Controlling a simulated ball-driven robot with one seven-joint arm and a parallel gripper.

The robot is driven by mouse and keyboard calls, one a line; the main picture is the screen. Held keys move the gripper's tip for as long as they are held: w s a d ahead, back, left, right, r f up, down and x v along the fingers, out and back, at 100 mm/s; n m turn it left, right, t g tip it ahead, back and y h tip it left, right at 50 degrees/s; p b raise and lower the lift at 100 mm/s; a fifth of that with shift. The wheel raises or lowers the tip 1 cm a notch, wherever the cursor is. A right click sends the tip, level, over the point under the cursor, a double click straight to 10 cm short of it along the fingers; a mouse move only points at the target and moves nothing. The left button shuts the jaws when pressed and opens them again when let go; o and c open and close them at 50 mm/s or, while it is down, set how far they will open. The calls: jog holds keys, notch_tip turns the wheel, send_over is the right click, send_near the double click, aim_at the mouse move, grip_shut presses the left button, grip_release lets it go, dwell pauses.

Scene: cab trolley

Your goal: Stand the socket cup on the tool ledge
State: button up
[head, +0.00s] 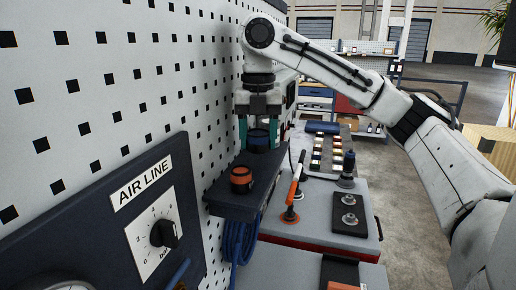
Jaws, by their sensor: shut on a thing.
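My gripper (258,132) points down over the far part of the tool ledge, its teal fingers on both sides of a dark cup with a blue band, which looks like the socket cup (260,139). The gripper is shut on this cup, and the cup looks upright. The dark tool ledge (238,208) sticks out from the white pegboard wall. The cup's base is low over or on the ledge; I cannot tell whether it touches.
An orange and black cup (241,180) stands on the ledge's near part. An orange-handled tool (294,188) stands upright on the grey trolley (341,240) to the right. A blue coiled hose (240,240) hangs below the ledge. The AIR LINE panel (110,215) is at left.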

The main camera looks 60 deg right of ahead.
aim_at(258, 150)
jog(key=shift+f, duration=1.55)
jog(key=shift+f, duration=0.1)
jog(key=o, duration=1.2)
jog(key=shift+o, duration=0.2)
notch_tip(258, 150, up, 12)
jog(key=shift+r, duration=0.15)
